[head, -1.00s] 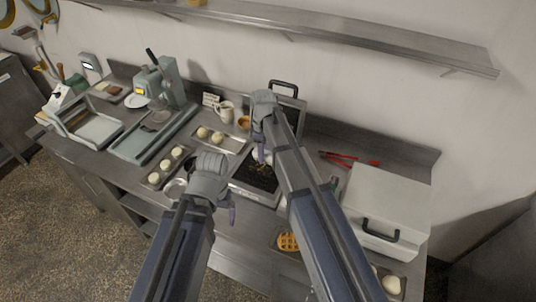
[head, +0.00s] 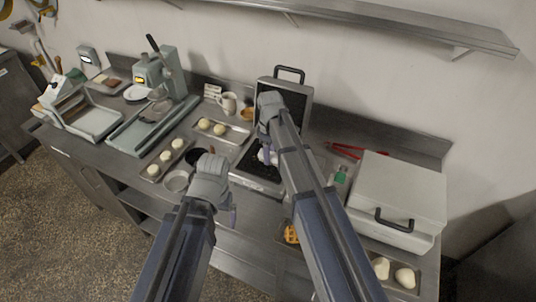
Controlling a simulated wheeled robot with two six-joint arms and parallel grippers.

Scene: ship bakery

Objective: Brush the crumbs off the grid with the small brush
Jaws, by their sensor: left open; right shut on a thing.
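The grid is the dark plate of an open waffle iron (head: 262,172) in the middle of the counter, its lid (head: 297,95) raised behind it. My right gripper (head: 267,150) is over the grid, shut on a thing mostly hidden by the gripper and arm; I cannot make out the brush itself. A small pale shape shows just below this gripper. Crumbs are too small to tell at this size. My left gripper (head: 229,212) is open and empty, in front of the counter's middle, left of the iron and apart from it.
Trays of dough balls (head: 166,159) and a small bowl (head: 177,181) lie left of the iron. A mug (head: 228,102) stands behind. Red tongs (head: 343,150), a green bottle (head: 341,175) and a closed grey box machine (head: 398,196) are on the right. A waffle (head: 291,233) lies at the front.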

